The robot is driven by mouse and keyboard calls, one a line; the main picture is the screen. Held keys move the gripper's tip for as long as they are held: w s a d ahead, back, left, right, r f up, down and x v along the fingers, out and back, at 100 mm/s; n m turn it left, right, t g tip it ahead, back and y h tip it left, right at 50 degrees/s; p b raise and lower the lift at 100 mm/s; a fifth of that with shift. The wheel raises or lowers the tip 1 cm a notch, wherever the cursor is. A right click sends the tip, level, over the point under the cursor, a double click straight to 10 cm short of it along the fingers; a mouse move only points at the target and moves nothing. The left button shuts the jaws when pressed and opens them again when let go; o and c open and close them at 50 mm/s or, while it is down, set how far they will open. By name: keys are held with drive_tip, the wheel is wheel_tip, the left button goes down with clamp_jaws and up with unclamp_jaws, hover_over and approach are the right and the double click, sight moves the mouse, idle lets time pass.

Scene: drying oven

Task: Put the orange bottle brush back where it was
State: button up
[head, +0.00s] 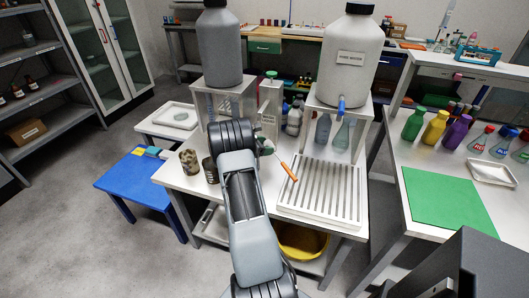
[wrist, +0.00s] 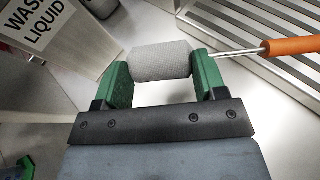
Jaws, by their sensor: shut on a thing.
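The orange bottle brush has an orange handle (head: 288,171), a thin metal rod and a grey cylindrical head. In the wrist view its grey head (wrist: 162,61) sits between the two green fingers of my gripper (wrist: 163,72), which is shut on it. The rod runs out past the right finger to the orange handle, at the right edge. In the head view my gripper (head: 265,147) is over the middle white table, largely hidden by my arm; the handle slants down right beside the slatted drying rack (head: 340,205).
A speckled cup (head: 189,162) and a dark cup (head: 211,170) stand left of my arm. Behind are a grey carboy (head: 221,50) and a white carboy (head: 351,60) on stands, and a canister (head: 270,100). The canister label shows close at upper left in the wrist view.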

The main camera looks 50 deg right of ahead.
wheel_tip(320, 180, down, 3)
drive_tip(key=shift+f, duration=0.1)
drive_tip(key=shift+f+b, duration=0.5)
drive_tip(key=shift+b, duration=0.1)
drive_tip(key=o, duration=1)
